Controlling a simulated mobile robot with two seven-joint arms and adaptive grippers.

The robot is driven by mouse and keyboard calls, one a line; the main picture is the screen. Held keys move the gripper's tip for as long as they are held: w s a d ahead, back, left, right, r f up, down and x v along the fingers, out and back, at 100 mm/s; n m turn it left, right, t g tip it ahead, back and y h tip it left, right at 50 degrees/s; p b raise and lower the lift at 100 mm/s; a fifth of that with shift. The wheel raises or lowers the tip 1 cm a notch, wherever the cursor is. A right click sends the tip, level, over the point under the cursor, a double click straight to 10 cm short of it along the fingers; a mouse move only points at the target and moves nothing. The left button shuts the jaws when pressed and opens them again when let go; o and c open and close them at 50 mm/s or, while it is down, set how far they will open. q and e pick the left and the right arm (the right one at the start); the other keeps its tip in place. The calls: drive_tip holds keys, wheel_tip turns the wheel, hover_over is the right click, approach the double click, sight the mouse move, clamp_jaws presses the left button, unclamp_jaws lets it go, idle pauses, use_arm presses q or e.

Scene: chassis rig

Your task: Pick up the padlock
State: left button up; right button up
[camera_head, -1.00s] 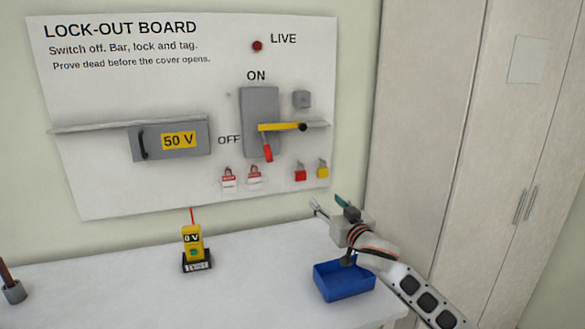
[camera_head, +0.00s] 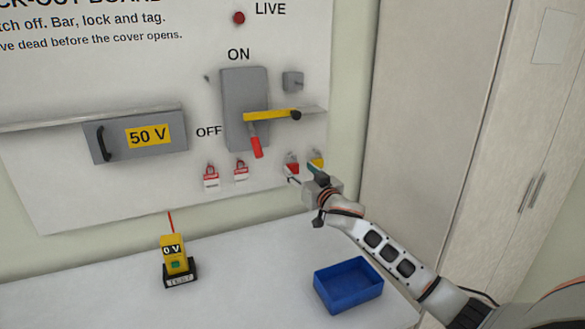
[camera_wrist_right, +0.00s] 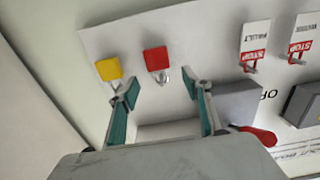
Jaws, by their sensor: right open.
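A red padlock (camera_head: 292,162) and a yellow padlock (camera_head: 317,157) hang side by side at the lower right of the lock-out board. My right gripper (camera_head: 304,176) is open and empty just below and in front of them. In the right wrist view, the red padlock (camera_wrist_right: 156,59) with its shackle lies ahead of the gap between my open fingers (camera_wrist_right: 161,90). The yellow padlock (camera_wrist_right: 109,69) is just beyond the tip of the left-hand finger there. In the head view the gripper partly hides both padlocks. My left gripper is out of view.
Tags (camera_head: 211,177) hang left of the padlocks. A red-handled lever (camera_head: 255,147) and yellow bar (camera_head: 270,116) are above. A blue tray (camera_head: 348,285) and yellow tester (camera_head: 174,256) stand on the white table, with free room between them.

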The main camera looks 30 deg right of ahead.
sight(293, 164)
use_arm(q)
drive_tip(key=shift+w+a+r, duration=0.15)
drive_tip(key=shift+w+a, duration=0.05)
use_arm(e)
drive_tip(key=w, duration=0.4)
drive_tip(key=shift+d, duration=0.15)
drive_tip(key=c, duration=1.3)
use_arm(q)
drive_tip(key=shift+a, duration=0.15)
use_arm(e)
drive_tip(key=shift+r, duration=0.1)
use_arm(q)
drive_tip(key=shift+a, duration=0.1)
use_arm(e)
drive_tip(key=shift+r, duration=0.1)
